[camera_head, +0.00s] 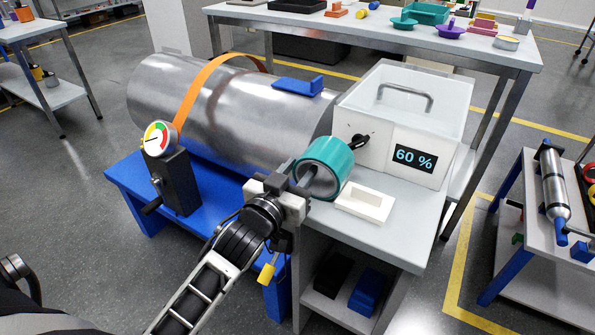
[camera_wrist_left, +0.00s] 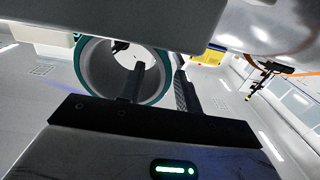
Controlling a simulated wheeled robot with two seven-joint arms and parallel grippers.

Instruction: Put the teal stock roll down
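The teal stock roll (camera_head: 338,160) is a short hollow cylinder with a grey inside, above the grey bench top beside the steel drum. My left gripper (camera_head: 312,178) is at its near open end, with one finger inside the bore and the other outside. In the left wrist view the roll (camera_wrist_left: 84,70) shows as a teal-edged ring, its wall between the two fingers of the gripper (camera_wrist_left: 160,85). The gripper looks shut on that wall. I cannot tell whether the roll's underside touches the bench. My right gripper is not in view.
A white block with a recess (camera_head: 366,203) sits just right of the roll. Behind it stands a white box with a handle and a "60 %" display (camera_head: 414,159). The steel drum (camera_head: 225,105) and a dial gauge (camera_head: 158,139) are left. Bare bench top (camera_head: 395,240) lies in front.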

